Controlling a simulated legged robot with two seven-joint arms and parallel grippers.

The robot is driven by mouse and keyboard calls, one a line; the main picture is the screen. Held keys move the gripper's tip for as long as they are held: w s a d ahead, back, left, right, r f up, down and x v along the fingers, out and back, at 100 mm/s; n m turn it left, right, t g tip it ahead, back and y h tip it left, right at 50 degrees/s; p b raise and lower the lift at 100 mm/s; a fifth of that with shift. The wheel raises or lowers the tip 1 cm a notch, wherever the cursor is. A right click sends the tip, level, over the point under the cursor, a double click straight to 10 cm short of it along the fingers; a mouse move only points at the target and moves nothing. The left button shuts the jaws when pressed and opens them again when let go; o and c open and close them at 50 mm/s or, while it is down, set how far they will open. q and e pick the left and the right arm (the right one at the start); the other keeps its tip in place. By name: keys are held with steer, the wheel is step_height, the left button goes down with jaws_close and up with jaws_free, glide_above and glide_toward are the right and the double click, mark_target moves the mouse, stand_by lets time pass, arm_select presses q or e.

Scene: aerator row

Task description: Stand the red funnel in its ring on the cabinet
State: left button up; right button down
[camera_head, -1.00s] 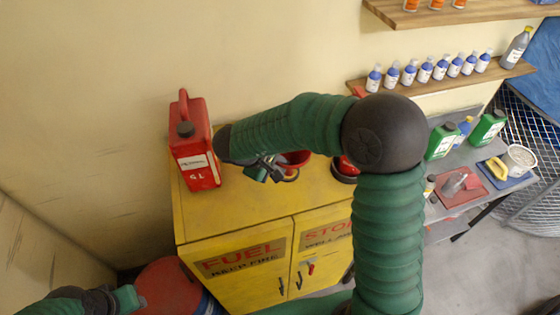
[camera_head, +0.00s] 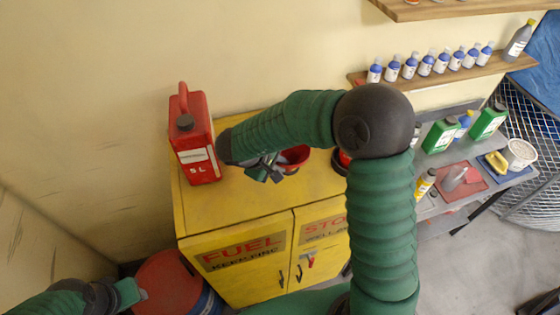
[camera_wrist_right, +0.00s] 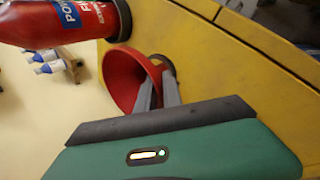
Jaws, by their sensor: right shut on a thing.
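The red funnel (camera_head: 294,158) is over the yellow cabinet's top (camera_head: 235,200), partly hidden behind my right forearm and gripper. In the right wrist view the funnel (camera_wrist_right: 122,75) shows its wide red mouth. My right gripper (camera_head: 270,170) is shut on the funnel; its two fingers (camera_wrist_right: 157,90) reach its side in the wrist view. A dark ring (camera_wrist_right: 169,64) shows just behind the funnel in that view. I cannot tell whether the funnel's spout is inside it. My left gripper (camera_head: 138,294) is at the lower left by a red drum; its jaws are too small to read.
A red 5 L can (camera_head: 195,140) stands on the cabinet's left. A red extinguisher (camera_wrist_right: 70,20) stands close to the funnel. The red drum (camera_head: 168,278) is left of the cabinet. A shelf of bottles (camera_head: 440,72) and a grey bench (camera_head: 455,205) are at right.

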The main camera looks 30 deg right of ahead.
steer(key=shift+f, duration=0.8)
steer(key=c, duration=1.4)
jaws_free()
steer(key=shift+r, duration=4.5)
